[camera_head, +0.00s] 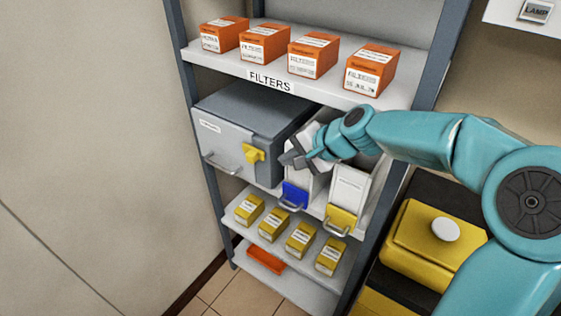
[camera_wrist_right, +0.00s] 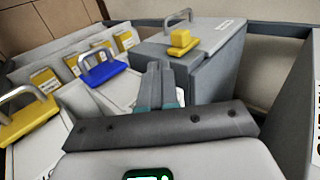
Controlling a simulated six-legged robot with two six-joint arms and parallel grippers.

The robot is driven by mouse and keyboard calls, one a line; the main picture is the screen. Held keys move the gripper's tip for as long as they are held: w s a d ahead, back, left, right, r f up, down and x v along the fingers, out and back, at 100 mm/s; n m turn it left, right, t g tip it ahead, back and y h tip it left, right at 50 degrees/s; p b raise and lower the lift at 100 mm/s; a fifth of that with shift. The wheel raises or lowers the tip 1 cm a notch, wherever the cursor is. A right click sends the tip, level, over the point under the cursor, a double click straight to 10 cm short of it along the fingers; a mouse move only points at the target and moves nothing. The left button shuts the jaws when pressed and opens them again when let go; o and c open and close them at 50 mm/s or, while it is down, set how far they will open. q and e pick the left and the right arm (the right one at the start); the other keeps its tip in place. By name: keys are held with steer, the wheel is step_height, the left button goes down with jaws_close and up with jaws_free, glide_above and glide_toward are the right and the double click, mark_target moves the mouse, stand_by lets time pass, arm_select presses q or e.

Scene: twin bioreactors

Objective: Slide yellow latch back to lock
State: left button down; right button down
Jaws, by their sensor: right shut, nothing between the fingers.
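The yellow latch (camera_head: 253,153) sits on the front of a grey box (camera_head: 222,143) on the middle shelf, near the box's right front edge. It also shows in the right wrist view (camera_wrist_right: 183,41), on the box (camera_wrist_right: 213,50) beside a metal handle. My right gripper (camera_head: 289,159) reaches in from the right, to the right of the latch and apart from it. In the right wrist view its fingers (camera_wrist_right: 161,72) are together and hold nothing, with the latch beyond and to the right of their tips. My left gripper is in neither view.
White bins with a blue label plate (camera_head: 294,195) and a yellow label plate (camera_head: 341,217) stand right of the box. Orange filter boxes (camera_head: 314,55) line the shelf above. Small yellow boxes (camera_head: 301,240) stand below. A yellow case (camera_head: 420,243) is at lower right.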

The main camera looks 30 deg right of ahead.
steer(key=v, duration=0.5)
steer(key=shift+w+a+r, duration=0.1)
steer(key=shift+r, duration=0.05)
stand_by(0.3)
steer(key=s+a+f+n+g, duration=0.1)
steer(key=a+f+n+g, duration=0.15)
steer(key=f, duration=0.65)
steer(key=s+a+f+n+g, duration=0.1)
steer(key=a+f, duration=0.3)
steer(key=f, duration=0.6)
steer(key=s+a+f+n+g, duration=0.15)
steer(key=a+f, duration=0.25)
steer(key=f, duration=0.5)
steer(key=s+a+f+n+g, duration=0.3)
steer(key=s+a+f+n, duration=0.3)
steer(key=s+a+f, duration=0.4)
steer(key=s+f, duration=0.3)
steer(key=s, duration=0.1)
steer(key=shift+s+a, duration=0.2)
steer(key=shift+s, duration=0.15)
